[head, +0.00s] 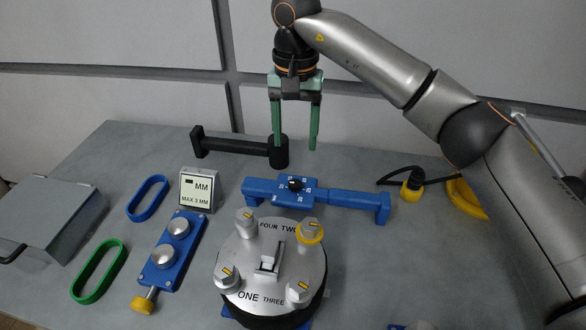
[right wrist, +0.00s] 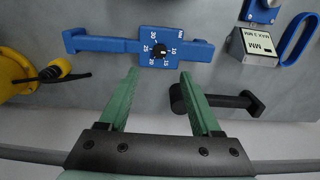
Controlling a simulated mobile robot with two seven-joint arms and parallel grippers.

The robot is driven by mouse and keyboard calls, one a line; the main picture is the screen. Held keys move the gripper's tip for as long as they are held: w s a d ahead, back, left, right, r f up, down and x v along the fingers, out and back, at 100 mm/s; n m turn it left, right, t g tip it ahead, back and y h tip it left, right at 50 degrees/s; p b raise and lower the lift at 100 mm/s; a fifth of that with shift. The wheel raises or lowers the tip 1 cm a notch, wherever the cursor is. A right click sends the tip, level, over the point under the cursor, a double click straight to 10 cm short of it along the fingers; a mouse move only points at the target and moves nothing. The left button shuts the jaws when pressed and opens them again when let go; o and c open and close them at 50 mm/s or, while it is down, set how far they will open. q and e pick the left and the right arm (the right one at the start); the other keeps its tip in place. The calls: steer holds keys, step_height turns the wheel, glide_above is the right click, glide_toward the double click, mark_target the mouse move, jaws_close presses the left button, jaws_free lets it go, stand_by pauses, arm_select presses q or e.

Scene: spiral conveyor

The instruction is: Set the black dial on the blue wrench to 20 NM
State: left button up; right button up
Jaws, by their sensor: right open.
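The blue wrench (head: 340,198) lies on the grey table behind the round metal fixture. Its black dial (head: 295,184) sits on a square plate with white numbers. In the right wrist view the blue wrench (right wrist: 105,44) lies beyond my fingertips, and the black dial (right wrist: 159,51) shows with numbers such as 10, 15, 20, 25 and 30 around it. The dial's exact setting is too small to tell. My right gripper (head: 296,145), with green fingers, is open and empty above the table, behind the wrench and apart from it. It also shows in the right wrist view (right wrist: 160,75).
A black tool (head: 235,144) lies behind the wrench, below my right gripper. The round fixture (head: 268,270) with several bolts stands in front. A white MM sign (head: 197,190) and a blue block (head: 170,252) are left; a yellow-black cabled object (head: 411,187) is right.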

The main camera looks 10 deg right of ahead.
mark_target(295, 183)
step_height(295, 183, down, 11)
steer(key=shift+r+p, duration=0.1)
steer(key=shift+p, duration=0.3)
steer(key=shift+c, duration=0.3)
jaws_close()
